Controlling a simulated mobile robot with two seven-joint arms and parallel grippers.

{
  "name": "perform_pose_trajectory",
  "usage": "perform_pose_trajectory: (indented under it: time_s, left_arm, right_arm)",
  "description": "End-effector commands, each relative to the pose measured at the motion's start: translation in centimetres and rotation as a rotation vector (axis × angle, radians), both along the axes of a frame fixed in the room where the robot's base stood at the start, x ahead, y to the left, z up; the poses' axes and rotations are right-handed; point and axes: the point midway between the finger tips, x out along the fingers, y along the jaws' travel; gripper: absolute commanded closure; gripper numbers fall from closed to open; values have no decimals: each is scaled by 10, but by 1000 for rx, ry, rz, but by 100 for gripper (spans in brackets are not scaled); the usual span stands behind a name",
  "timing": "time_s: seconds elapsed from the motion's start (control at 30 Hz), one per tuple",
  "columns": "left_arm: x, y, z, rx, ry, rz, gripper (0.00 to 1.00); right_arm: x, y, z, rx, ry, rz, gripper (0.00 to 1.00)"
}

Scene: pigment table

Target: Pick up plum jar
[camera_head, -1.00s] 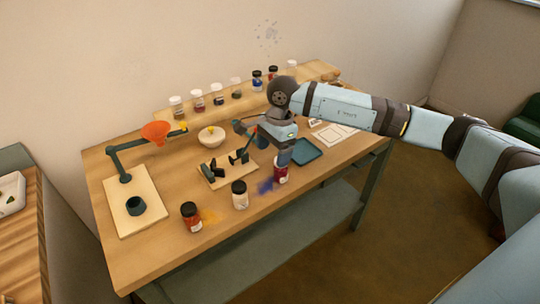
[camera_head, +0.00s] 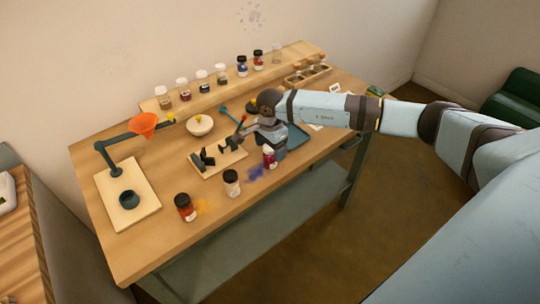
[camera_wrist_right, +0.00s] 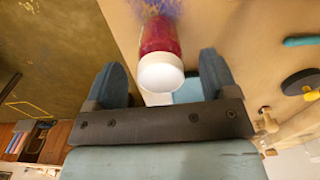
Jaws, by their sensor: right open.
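The plum jar (camera_head: 269,160), crimson with a white lid, stands near the front edge of the wooden table, beside a blue powder patch. My right gripper (camera_head: 270,146) is just above and behind it in the head view, hiding part of its top. In the right wrist view the jar (camera_wrist_right: 160,45) shows between and ahead of the two blue fingers of my right gripper (camera_wrist_right: 162,80). The fingers are spread apart, with a gap on each side of the jar. Whether either touches it is not clear. My left gripper is not in view.
A small board with black holders (camera_head: 222,162) sits behind. Several jars line the back shelf (camera_head: 155,104).

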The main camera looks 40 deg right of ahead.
Motion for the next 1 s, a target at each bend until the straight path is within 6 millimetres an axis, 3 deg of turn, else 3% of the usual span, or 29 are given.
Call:
perform_pose_trajectory:
  time_s: [0.2,0.43,0.7,1.0]
  left_arm:
    - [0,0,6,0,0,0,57]
    - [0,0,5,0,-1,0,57]
    - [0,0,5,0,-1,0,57]
    - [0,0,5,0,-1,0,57]
  right_arm:
    - [0,0,-23,1,0,-2,21]
    - [0,0,-25,1,-1,-1,21]
    - [0,0,-24,1,-1,-1,77]
    - [1,0,-22,1,-2,-1,77]
